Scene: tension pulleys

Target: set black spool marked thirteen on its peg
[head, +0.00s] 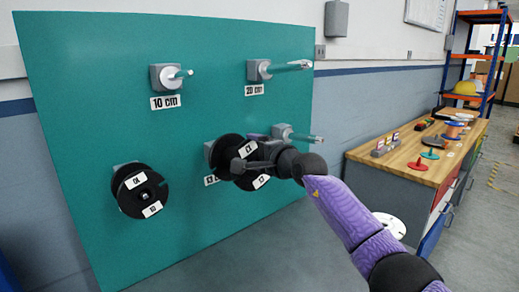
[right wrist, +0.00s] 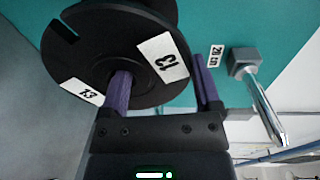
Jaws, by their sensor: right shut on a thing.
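The black spool marked 13 (head: 225,152) is against the lower middle of the teal board, in front of a grey peg mount and partly covering a label below. My right gripper (head: 252,160) is shut on the spool. In the right wrist view, the spool (right wrist: 92,60) shows two white 13 labels. One purple finger lies across its face and the other stands by its right edge, around the right gripper (right wrist: 163,90). Whether the peg is inside the spool's bore is hidden. My left gripper is not in view.
The teal board (head: 110,60) carries a 10 cm peg (head: 172,75), a 20 cm peg (head: 285,66) and another peg (head: 300,136) right of the spool. A black spool marked 10 (head: 140,192) hangs lower left. A wooden-topped workbench (head: 395,165) stands to the right.

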